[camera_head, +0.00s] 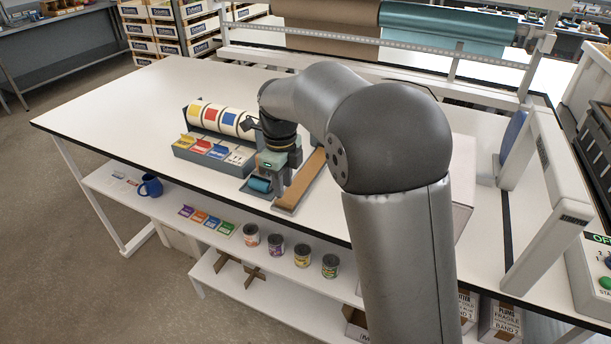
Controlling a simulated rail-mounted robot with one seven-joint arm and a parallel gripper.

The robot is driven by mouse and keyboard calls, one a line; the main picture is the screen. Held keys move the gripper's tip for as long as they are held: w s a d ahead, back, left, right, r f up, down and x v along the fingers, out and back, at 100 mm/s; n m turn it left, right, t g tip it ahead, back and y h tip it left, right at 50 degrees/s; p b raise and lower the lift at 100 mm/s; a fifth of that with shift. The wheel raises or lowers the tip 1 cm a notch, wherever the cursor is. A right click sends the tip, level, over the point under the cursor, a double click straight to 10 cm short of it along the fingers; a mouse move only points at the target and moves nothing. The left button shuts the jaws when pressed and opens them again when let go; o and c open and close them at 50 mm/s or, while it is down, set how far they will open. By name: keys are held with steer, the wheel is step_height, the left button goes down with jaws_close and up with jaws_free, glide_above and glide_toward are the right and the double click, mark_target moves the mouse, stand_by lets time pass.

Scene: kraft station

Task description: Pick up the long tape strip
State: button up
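A long brown strip (308,176) lies on the white table at the front edge, right of the label rack. It may be the long tape strip, but I cannot tell for sure. My gripper (281,188) points down just left of the brown strip, close to a small grey holder with a teal roll (260,185). The fingertips are small and partly merge with the things behind them, so I cannot see whether they are open, shut or touching anything. My arm hides part of the table to the right of the strip.
A grey rack (214,152) with coloured cards and label rolls stands left of my gripper. A white frame (541,190) with a blue disc (513,138) is at right. Brown and teal paper rolls (448,22) hang behind. The table's left part (120,110) is clear.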

mark_target(285, 207)
steer(key=f, duration=0.3)
steer(key=f+p, duration=0.1)
steer(key=f, duration=0.1)
steer(key=shift+s, duration=0.25)
jaws_close()
